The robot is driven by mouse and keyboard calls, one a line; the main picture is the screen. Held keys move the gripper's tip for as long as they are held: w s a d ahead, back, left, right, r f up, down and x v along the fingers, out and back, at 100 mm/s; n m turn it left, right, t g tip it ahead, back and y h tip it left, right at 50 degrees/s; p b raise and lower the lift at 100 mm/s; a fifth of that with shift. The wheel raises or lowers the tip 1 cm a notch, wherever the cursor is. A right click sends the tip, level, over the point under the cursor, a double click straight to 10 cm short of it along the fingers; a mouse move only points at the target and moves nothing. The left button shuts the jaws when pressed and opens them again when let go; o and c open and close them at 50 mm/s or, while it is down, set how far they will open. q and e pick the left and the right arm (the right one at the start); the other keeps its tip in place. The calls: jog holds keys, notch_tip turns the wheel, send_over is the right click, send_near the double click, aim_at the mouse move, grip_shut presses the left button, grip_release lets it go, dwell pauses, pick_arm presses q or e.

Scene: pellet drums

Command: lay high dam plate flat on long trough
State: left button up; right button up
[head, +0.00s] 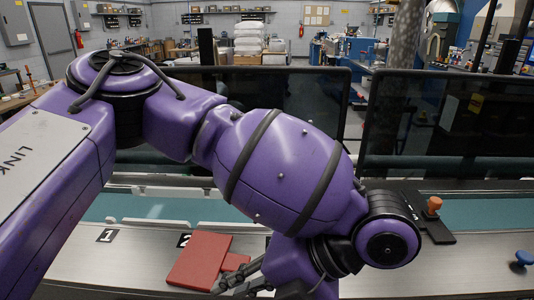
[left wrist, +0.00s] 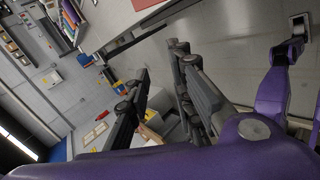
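A flat red plate (head: 202,260) with a narrower tab on its right side lies on the grey bench top, at the lower middle of the head view. I take it for the high dam plate. The long trough (head: 150,207), with a teal bed, runs behind it; my left arm hides its middle. My left gripper (head: 240,283) is beside the tab, at the plate's lower right; I cannot tell whether it touches. In the left wrist view, its fingers (left wrist: 158,88) are spread with nothing between them. A red piece, perhaps the plate, shows at the top edge there. My right gripper does not show.
Number tag 1 (head: 106,236) is on the bench left of the plate; tag 2 is partly covered. A black piece with an orange knob (head: 433,206) is at the right, and a blue knob (head: 523,257) beyond it. Dark panels (head: 445,115) stand behind the trough.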

pick_arm(q)
jog(key=s+d+f+n+g+h, duration=0.2)
jog(key=s+d+f+n+h, duration=0.45)
jog(key=d+f, duration=0.2)
jog(key=s+d+f+n+g+h, duration=0.2)
jog(key=s+d+f+n+h, duration=0.35)
jog(key=d+f+h, duration=0.3)
jog(key=w+a+f+n+t, duration=0.35)
jog(key=a+f+n, duration=0.55)
jog(key=a+n, duration=0.6)
jog(key=s+a+f+n+y, duration=0.3)
jog(key=s+a+n, duration=0.35)
jog(key=a, duration=0.35)
jog(key=s+a+f+n+y, duration=0.3)
jog(key=s+a+n, duration=0.4)
jog(key=a, duration=0.4)
jog(key=w+d+f+m+t+h, duration=0.1)
jog(key=w+d+f+t, duration=0.3)
jog(key=w+f+t, duration=0.3)
jog(key=shift+w+f+t+p, duration=0.35)
jog(key=shift+w+f, duration=0.55)
jog(key=shift+f, duration=0.9)
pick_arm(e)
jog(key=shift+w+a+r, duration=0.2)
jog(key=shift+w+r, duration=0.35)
pick_arm(q)
jog(key=shift+d+m, duration=0.1)
jog(key=shift+m, duration=0.15)
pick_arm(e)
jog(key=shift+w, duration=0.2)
